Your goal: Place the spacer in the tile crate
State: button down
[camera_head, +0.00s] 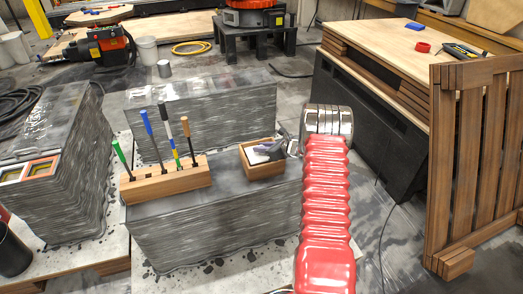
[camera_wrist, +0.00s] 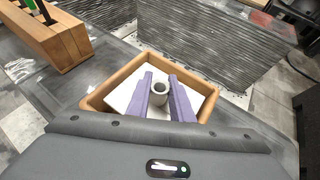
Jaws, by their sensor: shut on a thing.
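The spacer (camera_wrist: 160,91) is a short pale grey tube with a round hole. It sits between the two purple fingers of my gripper (camera_wrist: 161,84), which is shut on it. The tile crate is a small open wooden box (camera_head: 265,173); its rim also shows in the wrist view (camera_wrist: 112,86). White tiles (camera_wrist: 122,98) lie inside it. In the wrist view the spacer appears over the crate's opening; whether it touches the tiles is unclear. In the head view my gripper (camera_head: 281,141) is at the crate's right side, and the spacer cannot be made out.
The crate stands on a grey layered concrete block (camera_head: 220,225). A wooden holder (camera_head: 167,183) with several coloured-handled tools stands to its left. Another layered block (camera_head: 205,115) is behind. A wooden slatted panel (camera_head: 480,150) and a workbench (camera_head: 400,50) are at right.

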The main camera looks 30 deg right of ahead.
jog(key=shift+f, duration=0.5)
jog(key=shift+f, duration=0.65)
jog(key=c, duration=1.6)
grip_release()
jog(key=shift+o, duration=0.2)
jog(key=shift+r, duration=0.15)
jog(key=shift+r, duration=0.6)
jog(key=v, duration=1.1)
jog(key=shift+s, duration=0.4)
jog(key=shift+r, duration=0.1)
